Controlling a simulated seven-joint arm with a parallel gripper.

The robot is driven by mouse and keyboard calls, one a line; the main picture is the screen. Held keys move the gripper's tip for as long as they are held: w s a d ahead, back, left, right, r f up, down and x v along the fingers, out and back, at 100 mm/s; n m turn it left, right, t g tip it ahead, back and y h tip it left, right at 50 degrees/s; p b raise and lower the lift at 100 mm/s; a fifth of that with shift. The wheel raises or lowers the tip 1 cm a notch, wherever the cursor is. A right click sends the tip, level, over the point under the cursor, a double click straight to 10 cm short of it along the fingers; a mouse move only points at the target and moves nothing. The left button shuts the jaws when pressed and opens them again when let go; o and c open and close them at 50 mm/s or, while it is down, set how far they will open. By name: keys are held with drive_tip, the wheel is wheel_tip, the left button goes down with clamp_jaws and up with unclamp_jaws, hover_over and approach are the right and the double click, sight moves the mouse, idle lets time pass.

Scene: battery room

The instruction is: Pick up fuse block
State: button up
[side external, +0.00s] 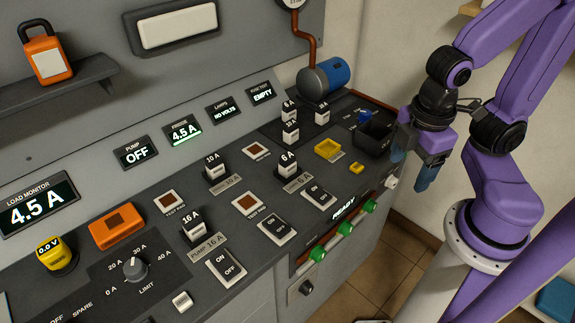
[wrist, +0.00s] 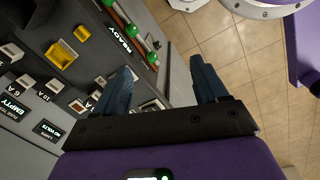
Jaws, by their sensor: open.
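Several black-and-white fuse blocks stand on the grey console: a 16 A block (side external: 193,227), a 10 A block (side external: 214,166) and a 6 A block (side external: 286,164) in the panel sockets, and a group of blocks (side external: 290,132) near the back right. Which block the task means cannot be told. Some also show at the left of the wrist view (wrist: 54,85). My gripper (side external: 411,167) is at the console's right end, beyond its edge, with its blue fingers apart and empty. In the wrist view my gripper (wrist: 162,66) has nothing between its fingers but floor and console edge.
A black bin (side external: 374,138) stands at the console's right end, near my gripper. A yellow tray (side external: 327,149) and a small yellow piece (side external: 356,168) lie left of it. A blue motor (side external: 325,77) stands behind. Green-tipped parts (side external: 345,228) line the front edge. The tiled floor (side external: 375,245) is clear.

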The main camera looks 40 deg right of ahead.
drive_tip(key=w+d+f+n+t+h, duration=0.3)
drive_tip(key=w+d+n+h, duration=0.1)
drive_tip(key=w+d, duration=0.1)
drive_tip(key=n+t+y, duration=0.5)
drive_tip(key=n+t, duration=0.5)
drive_tip(key=n, duration=0.9)
approach(283, 158)
drive_tip(key=shift+s+d+f+x, duration=0.1)
drive_tip(key=shift+d+f+x, duration=0.15)
drive_tip(key=shift+x, duration=1.75)
drive_tip(key=shift+s+d+f+x, duration=0.1)
drive_tip(key=shift+d+x, duration=0.15)
drive_tip(key=shift+x, duration=1.8)
drive_tip(key=shift+d+f+x, duration=0.2)
drive_tip(key=shift+x, duration=1.8)
drive_tip(key=c, duration=1.1)
